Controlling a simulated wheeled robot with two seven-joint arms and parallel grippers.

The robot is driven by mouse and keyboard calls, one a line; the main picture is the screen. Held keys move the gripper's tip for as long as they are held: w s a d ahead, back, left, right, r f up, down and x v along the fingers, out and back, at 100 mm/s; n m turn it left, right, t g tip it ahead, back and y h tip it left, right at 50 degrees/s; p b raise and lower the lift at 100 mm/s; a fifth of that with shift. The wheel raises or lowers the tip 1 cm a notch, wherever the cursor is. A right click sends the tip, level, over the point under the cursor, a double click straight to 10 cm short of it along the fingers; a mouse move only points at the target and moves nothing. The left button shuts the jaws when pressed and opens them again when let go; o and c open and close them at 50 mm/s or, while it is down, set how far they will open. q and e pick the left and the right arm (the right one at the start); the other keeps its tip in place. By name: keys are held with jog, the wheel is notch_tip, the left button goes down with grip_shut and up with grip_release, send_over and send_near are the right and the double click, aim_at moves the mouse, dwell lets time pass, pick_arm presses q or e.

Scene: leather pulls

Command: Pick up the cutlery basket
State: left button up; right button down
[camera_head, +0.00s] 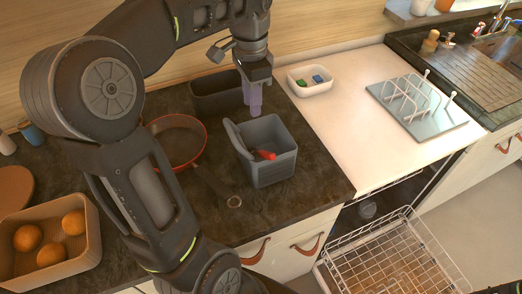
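The cutlery basket (268,170) is a grey open box standing on the dark countertop, right of the pan. A raised flap or handle rises at its left side, and a red item (265,154) shows inside. My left gripper (255,110) points down with its purple fingers just behind and above the basket's back rim. The fingers overlap in this view, so their gap is hidden. I cannot tell whether they touch the basket. My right gripper is not in view.
A dark bin (215,97) stands behind. A white tray (310,86) and a rack (414,104) are on the white counter. The open dishwasher's wire rack (395,258) is lower right. An orange-filled crate (88,252) is left.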

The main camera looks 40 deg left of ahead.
aim_at(252, 123)
pick_arm(q)
jog(key=shift+f, duration=1.35)
jog(key=shift+a+f+p, duration=0.15)
jog(key=shift+f+p, duration=0.6)
jog(key=shift+f, duration=1.85)
jog(key=shift+c, duration=0.2)
grip_shut()
